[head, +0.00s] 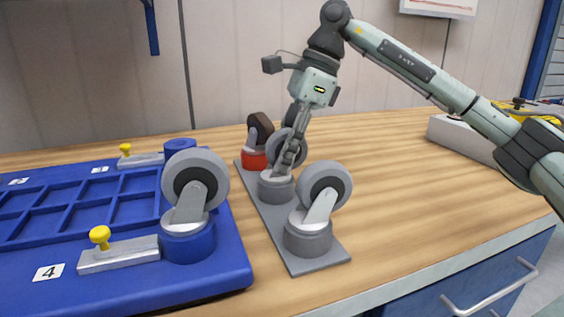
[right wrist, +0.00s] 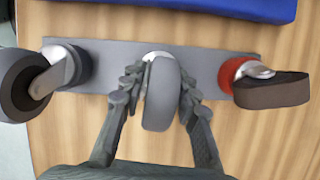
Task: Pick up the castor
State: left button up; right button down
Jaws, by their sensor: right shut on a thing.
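A grey plate (head: 315,262) carries three castors in a row. The middle castor (head: 275,192) has a grey base and grey wheel. My right gripper (head: 288,160) comes down from above and is shut on it. In the right wrist view the fingers of my right gripper (right wrist: 158,88) press on both sides of the middle castor's wheel (right wrist: 161,105). The castor still sits at the plate. The near castor (head: 309,235) is grey; the far castor (head: 254,160) has a red base and brown wheel. My left gripper is not in view.
A blue tray (head: 225,262) with compartments stands to the left, holding another castor (head: 188,240) with a blue base and yellow-knobbed clamps. A grey box (head: 455,137) lies at the back right. The wooden bench (head: 420,215) is clear between.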

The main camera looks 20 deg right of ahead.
aim_at(276, 134)
jog(key=shift+r, duration=0.1)
jog(key=r, duration=0.4)
jog(key=shift+s+a+r, duration=0.15)
jog(key=shift+a+r, duration=0.1)
jog(key=shift+a, duration=0.1)
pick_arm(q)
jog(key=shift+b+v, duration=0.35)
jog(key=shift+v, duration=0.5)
pick_arm(e)
jog(key=s+a+r, duration=0.6)
jog(key=a, duration=0.3)
jog(key=shift+r, duration=0.2)
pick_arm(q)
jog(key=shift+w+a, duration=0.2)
pick_arm(e)
jog(key=shift+a, duration=0.1)
